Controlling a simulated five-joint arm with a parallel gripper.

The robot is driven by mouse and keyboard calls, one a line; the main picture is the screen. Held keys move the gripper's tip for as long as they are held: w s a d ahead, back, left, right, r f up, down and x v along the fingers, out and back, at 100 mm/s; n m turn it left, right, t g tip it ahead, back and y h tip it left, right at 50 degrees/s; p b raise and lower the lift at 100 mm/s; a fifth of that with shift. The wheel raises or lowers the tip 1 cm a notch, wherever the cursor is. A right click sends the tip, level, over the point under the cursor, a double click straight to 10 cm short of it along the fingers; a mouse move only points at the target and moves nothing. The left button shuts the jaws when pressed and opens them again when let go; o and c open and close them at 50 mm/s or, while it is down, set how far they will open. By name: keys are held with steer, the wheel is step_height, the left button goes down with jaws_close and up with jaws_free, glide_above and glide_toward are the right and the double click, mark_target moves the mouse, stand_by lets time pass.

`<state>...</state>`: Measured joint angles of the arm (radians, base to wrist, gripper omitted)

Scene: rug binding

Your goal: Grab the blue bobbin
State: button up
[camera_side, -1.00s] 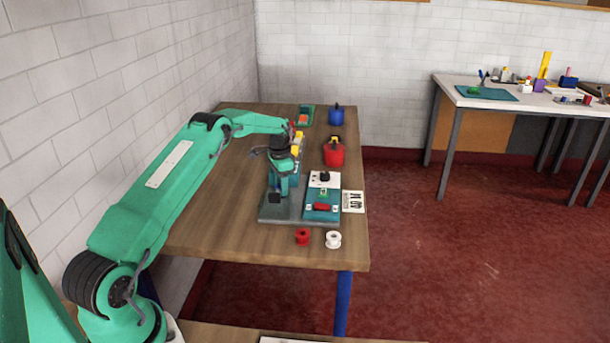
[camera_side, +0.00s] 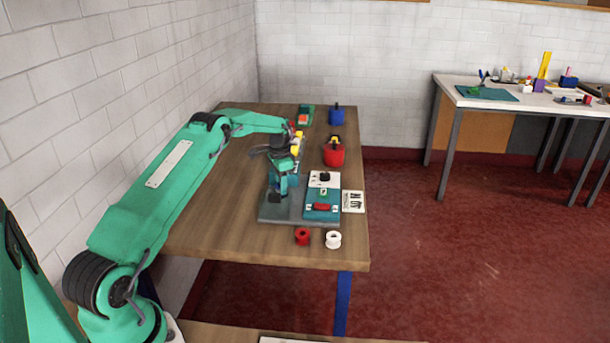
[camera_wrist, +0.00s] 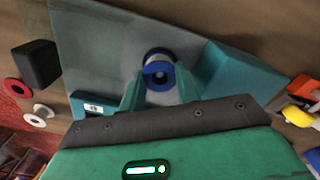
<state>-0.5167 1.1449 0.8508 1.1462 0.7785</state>
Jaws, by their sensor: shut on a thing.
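The blue bobbin (camera_wrist: 158,75) sits between the two teal fingers of my gripper (camera_wrist: 160,92) in the wrist view, its round end and centre hole facing the camera. My gripper is shut on it. In the side view my gripper (camera_side: 279,187) points down low over the grey plate (camera_side: 268,213). The bobbin cannot be made out clearly there because the gripper hides it. I cannot tell whether the bobbin touches the plate.
A red bobbin (camera_side: 302,236) and a white bobbin (camera_side: 333,240) stand at the table's near edge. A white-and-teal panel (camera_side: 316,211) lies right of my gripper. A red container (camera_side: 334,155), a blue container (camera_side: 336,117) and a green box (camera_side: 306,112) stand farther back.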

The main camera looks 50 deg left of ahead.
steer(key=shift+r, duration=0.6)
step_height(320, 180, up, 3)
steer(key=d+r, duration=0.6)
steer(key=d, duration=0.5)
steer(key=shift+d+r, duration=0.35)
steer(key=shift+s, duration=0.1)
steer(key=shift+d, duration=0.1)
